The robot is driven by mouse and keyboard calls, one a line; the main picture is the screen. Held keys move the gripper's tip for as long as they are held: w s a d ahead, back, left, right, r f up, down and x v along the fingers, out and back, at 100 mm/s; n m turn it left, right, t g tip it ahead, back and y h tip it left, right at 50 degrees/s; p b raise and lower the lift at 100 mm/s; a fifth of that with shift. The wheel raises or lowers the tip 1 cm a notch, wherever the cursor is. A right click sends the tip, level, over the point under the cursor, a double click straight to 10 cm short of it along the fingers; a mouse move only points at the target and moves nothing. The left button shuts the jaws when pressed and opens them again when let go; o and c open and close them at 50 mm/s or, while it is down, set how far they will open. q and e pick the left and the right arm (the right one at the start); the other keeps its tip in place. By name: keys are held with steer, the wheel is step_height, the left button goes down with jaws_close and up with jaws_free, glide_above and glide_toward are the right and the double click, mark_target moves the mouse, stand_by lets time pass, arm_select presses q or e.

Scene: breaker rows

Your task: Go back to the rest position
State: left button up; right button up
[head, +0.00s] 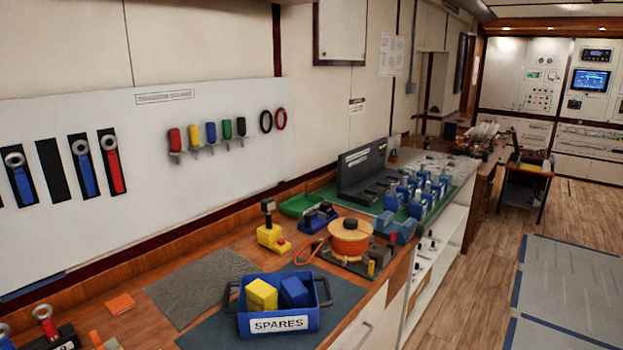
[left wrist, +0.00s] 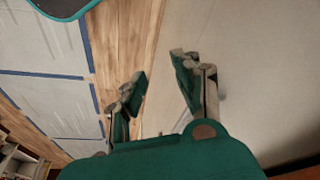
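My left gripper (left wrist: 158,68) shows in the left wrist view with its two green and grey fingers spread apart. Nothing is between the fingers. Behind them are a pale surface and a strip of wooden floor (left wrist: 117,45), with no object touching the fingers. Neither gripper shows in the head view, and my right gripper is not in view at all.
A wooden workbench (head: 135,329) runs along the left wall. It carries a blue SPARES bin (head: 276,322) with yellow and blue blocks, a yellow device (head: 272,238), an orange reel (head: 350,238) and blue breakers (head: 418,190).

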arm_select(q)
steer(key=s+f+g+b, duration=0.1)
steer(key=s+f+b, duration=0.15)
steer(key=f, duration=0.85)
steer(key=s+f+b, duration=0.1)
steer(key=s+f, duration=0.2)
steer(key=f, duration=0.8)
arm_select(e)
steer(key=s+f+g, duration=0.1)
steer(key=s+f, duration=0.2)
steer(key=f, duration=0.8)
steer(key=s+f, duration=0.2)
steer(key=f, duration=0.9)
arm_select(q)
steer(key=s+a+f+g+b, duration=0.1)
steer(key=s+a+f+b, duration=0.2)
steer(key=s+f, duration=1.1)
steer(key=shift+a+f+b, duration=0.15)
steer(key=shift+f+b, duration=0.15)
steer(key=shift+f, duration=0.15)
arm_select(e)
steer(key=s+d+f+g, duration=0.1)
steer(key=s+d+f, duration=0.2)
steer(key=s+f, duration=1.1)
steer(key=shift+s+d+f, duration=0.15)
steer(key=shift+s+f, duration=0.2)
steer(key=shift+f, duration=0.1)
arm_select(q)
steer(key=shift+s, duration=0.1)
